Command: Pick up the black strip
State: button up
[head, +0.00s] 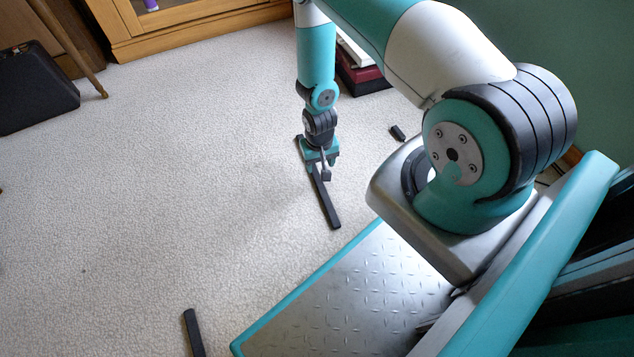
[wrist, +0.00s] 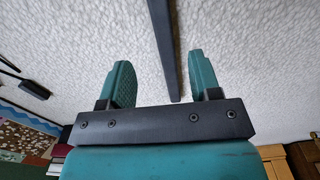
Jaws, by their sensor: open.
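A long thin black strip (head: 328,207) lies on the carpet in the middle of the head view. My gripper (head: 320,174) is over its upper part, pointing down, and hides some of it. In the wrist view the strip (wrist: 165,42) runs from the top edge down between the two teal fingers of my gripper (wrist: 159,62). The fingers are open, one on each side, with a gap between each finger and the strip. I cannot tell how high the fingertips are above the carpet.
Another black strip (head: 193,333) lies at the bottom of the head view, and a short black piece (head: 398,132) lies right of my gripper. Stacked books (head: 362,77) and a wooden cabinet (head: 185,22) stand behind. The carpet (head: 170,180) to the left is clear.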

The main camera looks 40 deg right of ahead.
aim_at(317, 177)
jog(key=f+b, duration=0.4)
jog(key=f, duration=0.1)
jog(key=f+b, duration=0.1)
jog(key=f, duration=0.2)
jog(key=shift+w+a+b, duration=0.1)
jog(key=shift+w+b, duration=0.15)
jog(key=shift+b, duration=0.15)
jog(key=shift+r, duration=0.15)
jog(key=shift+c, duration=0.4)
grip_shut()
